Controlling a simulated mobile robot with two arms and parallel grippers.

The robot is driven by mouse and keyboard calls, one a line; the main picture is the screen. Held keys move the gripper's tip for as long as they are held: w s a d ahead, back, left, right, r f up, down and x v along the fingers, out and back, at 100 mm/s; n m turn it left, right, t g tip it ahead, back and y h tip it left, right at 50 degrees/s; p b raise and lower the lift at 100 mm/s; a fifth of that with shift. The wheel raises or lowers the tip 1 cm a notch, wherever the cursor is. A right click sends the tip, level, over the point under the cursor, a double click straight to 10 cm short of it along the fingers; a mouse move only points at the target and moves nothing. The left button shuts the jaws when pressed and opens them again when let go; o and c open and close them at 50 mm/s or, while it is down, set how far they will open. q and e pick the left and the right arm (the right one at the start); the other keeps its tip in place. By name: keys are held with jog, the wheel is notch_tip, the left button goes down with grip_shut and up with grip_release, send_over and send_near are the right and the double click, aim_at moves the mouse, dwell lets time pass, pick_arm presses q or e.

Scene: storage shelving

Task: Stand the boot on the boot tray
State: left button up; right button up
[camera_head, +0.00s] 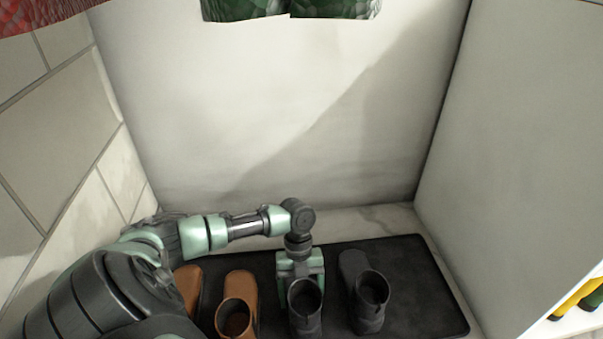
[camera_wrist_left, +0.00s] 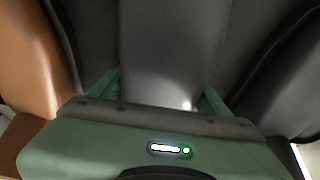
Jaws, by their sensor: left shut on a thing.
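The boot tray (camera_head: 425,285) is a flat black mat on the floor of the closet. My left gripper (camera_head: 301,272) points down over the middle of the tray and is shut on a dark grey boot (camera_head: 306,318). This boot is upright, with its opening facing up, between a brown boot and another dark boot. Whether its sole touches the tray is hidden. In the left wrist view the held boot (camera_wrist_left: 165,40) fills the middle between my green fingers (camera_wrist_left: 160,95). My right gripper is not in view.
Brown boots (camera_head: 236,310) stand left of the held boot, one partly behind my arm. Another dark boot (camera_head: 370,300) stands close on its right. The tray's right end is bare. White walls (camera_head: 270,110) enclose the back and right; green and red items hang above.

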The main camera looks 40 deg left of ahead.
pick_arm(q)
jog(key=o, duration=1.8)
jog(key=p+v, duration=0.7)
jog(key=v, duration=0.4)
jog(key=shift+r, duration=0.2)
jog(key=shift+w+a+r+p, duration=0.15)
jog(key=shift+a+r+p, duration=0.05)
jog(key=shift+r+p, duration=0.1)
